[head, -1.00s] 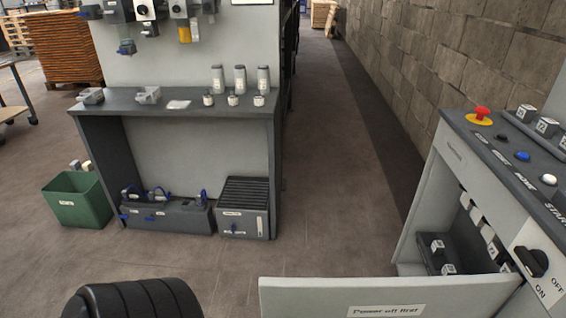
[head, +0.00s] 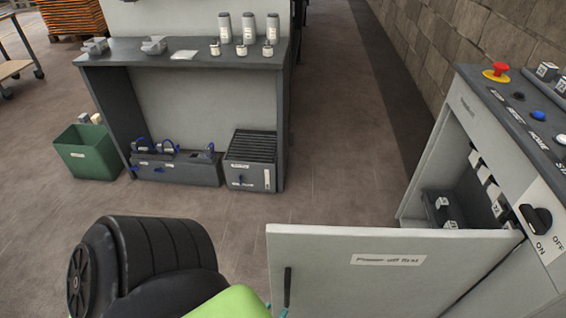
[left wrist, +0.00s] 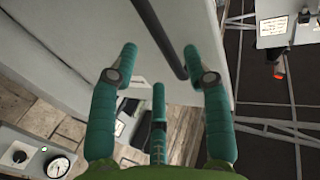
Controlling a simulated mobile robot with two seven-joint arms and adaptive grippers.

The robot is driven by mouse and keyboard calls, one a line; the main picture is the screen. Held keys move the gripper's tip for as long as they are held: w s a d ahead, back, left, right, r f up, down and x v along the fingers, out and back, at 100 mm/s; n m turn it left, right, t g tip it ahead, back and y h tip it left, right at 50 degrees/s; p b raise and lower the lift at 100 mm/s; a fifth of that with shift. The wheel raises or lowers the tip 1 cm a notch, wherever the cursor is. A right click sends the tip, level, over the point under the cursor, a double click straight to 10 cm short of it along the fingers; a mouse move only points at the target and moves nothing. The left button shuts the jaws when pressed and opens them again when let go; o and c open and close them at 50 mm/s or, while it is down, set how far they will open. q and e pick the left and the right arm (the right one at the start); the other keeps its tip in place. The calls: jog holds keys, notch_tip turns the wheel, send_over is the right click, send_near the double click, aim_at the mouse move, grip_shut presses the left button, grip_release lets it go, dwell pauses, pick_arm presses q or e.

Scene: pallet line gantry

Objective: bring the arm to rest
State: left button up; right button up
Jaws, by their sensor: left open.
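My left gripper shows in the left wrist view (left wrist: 160,62) with teal fingers spread apart and nothing between them. A dark bar handle (left wrist: 157,35) on a pale panel lies beyond the fingertips; I cannot tell the exact gap. In the head view the green part of my left arm (head: 232,303) is at the bottom edge, and only a bit of teal finger shows near the handle (head: 287,287). The handle is on the cabinet door (head: 390,285), which stands open and bears a "Power off first" label. My right gripper is not in view.
The control cabinet (head: 462,118) at right has a red emergency button (head: 500,70) and a dark rotary switch (head: 536,219). A workbench (head: 185,51) with bottles stands at back left, beside a green bin (head: 87,153). Floor between bench and cabinet is clear.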

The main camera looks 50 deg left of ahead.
pick_arm(q)
jog(key=shift+s+d, duration=0.15)
jog(key=shift+s, duration=0.25)
